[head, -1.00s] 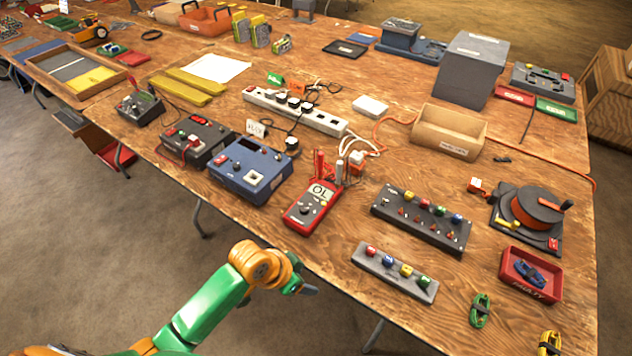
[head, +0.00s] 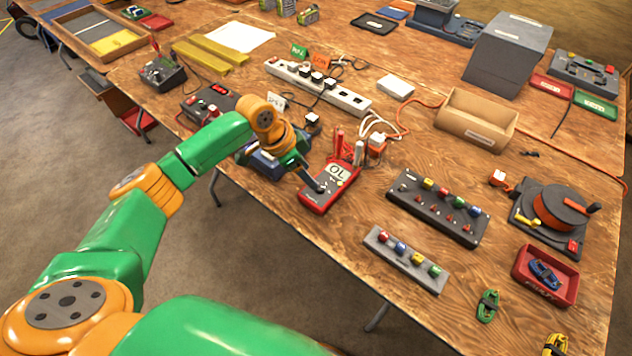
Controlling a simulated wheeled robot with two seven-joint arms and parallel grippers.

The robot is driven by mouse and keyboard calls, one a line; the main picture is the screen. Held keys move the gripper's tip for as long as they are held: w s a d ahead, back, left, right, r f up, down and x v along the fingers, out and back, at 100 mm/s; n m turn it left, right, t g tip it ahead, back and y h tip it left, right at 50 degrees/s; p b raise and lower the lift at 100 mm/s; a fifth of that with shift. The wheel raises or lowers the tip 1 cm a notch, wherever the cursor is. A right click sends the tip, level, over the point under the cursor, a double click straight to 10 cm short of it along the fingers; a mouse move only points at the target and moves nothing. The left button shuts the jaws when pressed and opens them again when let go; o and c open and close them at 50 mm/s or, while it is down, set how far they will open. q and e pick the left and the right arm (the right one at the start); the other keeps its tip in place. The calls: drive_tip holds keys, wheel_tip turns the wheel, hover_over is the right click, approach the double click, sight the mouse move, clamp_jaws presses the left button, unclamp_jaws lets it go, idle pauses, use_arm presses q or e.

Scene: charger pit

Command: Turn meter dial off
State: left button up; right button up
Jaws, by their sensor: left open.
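The red multimeter (head: 328,187) lies on the wooden table, left of the black terminal board. Its screen (head: 337,172) reads "OL", and red and white probes stand at its far end. My left gripper (head: 312,184) is open, with its dark fingers over the near left part of the meter, where the dial is. The fingers hide most of the dial, so I cannot tell its setting or whether they touch it. My right gripper is not in view.
A black board with coloured knobs (head: 437,207) and a grey block with coloured buttons (head: 407,259) lie to the right. A white power strip (head: 318,87) lies behind. Bare wood (head: 345,225) shows in front of the meter.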

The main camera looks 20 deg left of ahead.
sight(320, 188)
use_arm(q)
drive_tip(key=x, duration=0.6)
drive_tip(key=shift+d+f, duration=0.1)
drive_tip(key=shift+f, duration=0.05)
clamp_jaws()
